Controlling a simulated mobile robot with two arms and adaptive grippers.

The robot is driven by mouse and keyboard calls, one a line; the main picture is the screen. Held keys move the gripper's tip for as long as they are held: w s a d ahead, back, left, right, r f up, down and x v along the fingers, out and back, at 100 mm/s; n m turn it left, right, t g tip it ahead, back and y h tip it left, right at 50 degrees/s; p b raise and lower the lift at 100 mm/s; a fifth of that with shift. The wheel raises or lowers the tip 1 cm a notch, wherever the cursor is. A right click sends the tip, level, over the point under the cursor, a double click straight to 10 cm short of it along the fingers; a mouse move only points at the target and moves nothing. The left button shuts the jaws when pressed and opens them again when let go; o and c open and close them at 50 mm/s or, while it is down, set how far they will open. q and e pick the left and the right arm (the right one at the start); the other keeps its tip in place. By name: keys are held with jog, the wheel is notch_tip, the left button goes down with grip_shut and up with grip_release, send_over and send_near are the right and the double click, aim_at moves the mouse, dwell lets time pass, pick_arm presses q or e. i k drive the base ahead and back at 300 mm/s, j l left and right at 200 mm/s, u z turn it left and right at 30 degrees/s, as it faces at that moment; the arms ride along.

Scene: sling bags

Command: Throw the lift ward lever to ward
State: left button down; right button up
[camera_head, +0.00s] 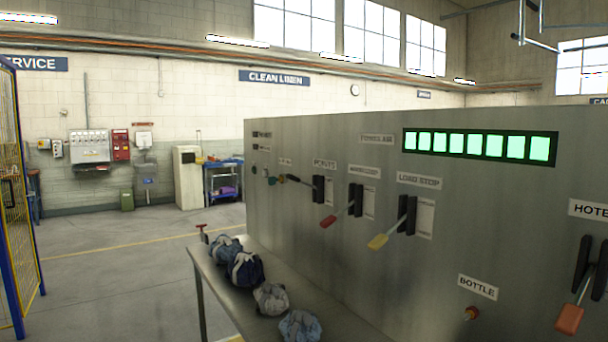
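A grey metal control panel (300,235) fills the right half of the view. A red-handled lever (328,221) sticks out down and left from a black slotted mount beside a blurred label (365,172). A yellow-handled lever (378,241) sits below the LOAD STOP label (419,181). An orange-handled lever (569,318) points down at the right, below a cut-off label starting HOTE (588,209). A smaller, dark-knobbed lever (293,178) is near the POINTS label (324,164). I cannot read which lever is marked ward. Neither gripper shows.
A metal bench (213,272) in front of the panel carries several bundled bags (270,298). A row of lit green squares (480,146) is high on the panel. A small orange knob (471,313) sits below the BOTTLE label. Open floor lies left; a yellow mesh cage (20,220) stands far left.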

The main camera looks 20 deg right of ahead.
aim_at(290, 177)
jog(key=i+j+z, duration=0.2)
jog(key=i+z, duration=0.2)
jog(key=i+j+z, duration=0.95)
jog(key=j+z, duration=0.2)
